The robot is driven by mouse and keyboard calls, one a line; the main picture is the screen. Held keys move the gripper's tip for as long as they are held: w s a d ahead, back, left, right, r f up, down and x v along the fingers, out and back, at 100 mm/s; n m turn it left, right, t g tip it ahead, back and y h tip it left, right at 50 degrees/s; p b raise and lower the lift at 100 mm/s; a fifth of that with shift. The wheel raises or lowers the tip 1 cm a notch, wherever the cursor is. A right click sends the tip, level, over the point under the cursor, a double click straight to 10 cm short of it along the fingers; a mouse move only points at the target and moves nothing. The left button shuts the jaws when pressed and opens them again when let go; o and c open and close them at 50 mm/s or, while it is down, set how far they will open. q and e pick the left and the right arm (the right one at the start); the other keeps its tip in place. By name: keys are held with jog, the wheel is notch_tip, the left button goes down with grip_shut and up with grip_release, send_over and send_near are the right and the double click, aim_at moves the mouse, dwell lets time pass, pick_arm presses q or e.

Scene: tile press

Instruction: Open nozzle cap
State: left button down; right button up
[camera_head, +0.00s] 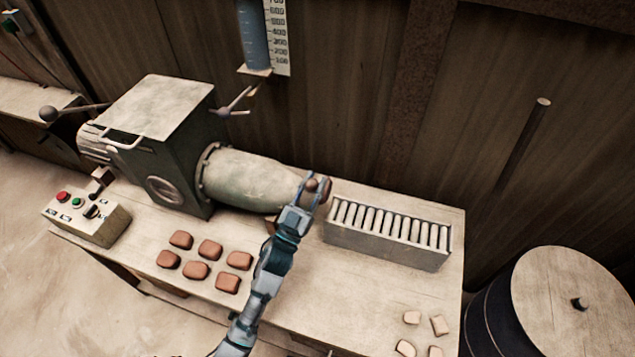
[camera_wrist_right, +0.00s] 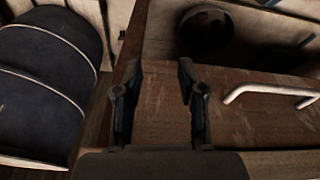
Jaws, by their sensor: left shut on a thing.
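The press nozzle (camera_head: 250,181) is a pale grey-green barrel pointing right from the dark machine body (camera_head: 165,160). A brown cap (camera_head: 325,190) sits at its right end, partly hidden by my left gripper. My left gripper (camera_head: 316,185) is shut on the cap, with its arm reaching up from the bottom of the head view. I cannot tell whether the cap is still seated flush. My right gripper (camera_wrist_right: 160,90) shows only in its wrist view, fingers apart and empty, above a brown wooden surface (camera_wrist_right: 163,110).
A metal roller tray (camera_head: 385,242) stands just right of the nozzle. Several reddish clay pieces (camera_head: 210,249) lie in front of the machine, and pale pieces (camera_head: 439,325) lie at the front right. A control box (camera_head: 90,220) is at left. A lidded barrel (camera_head: 575,300) stands at right.

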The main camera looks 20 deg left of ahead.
jog(key=shift+w+r+b, duration=0.1)
jog(key=shift+r+b, duration=0.25)
jog(key=shift+r, duration=0.9)
jog(key=shift+w, duration=0.1)
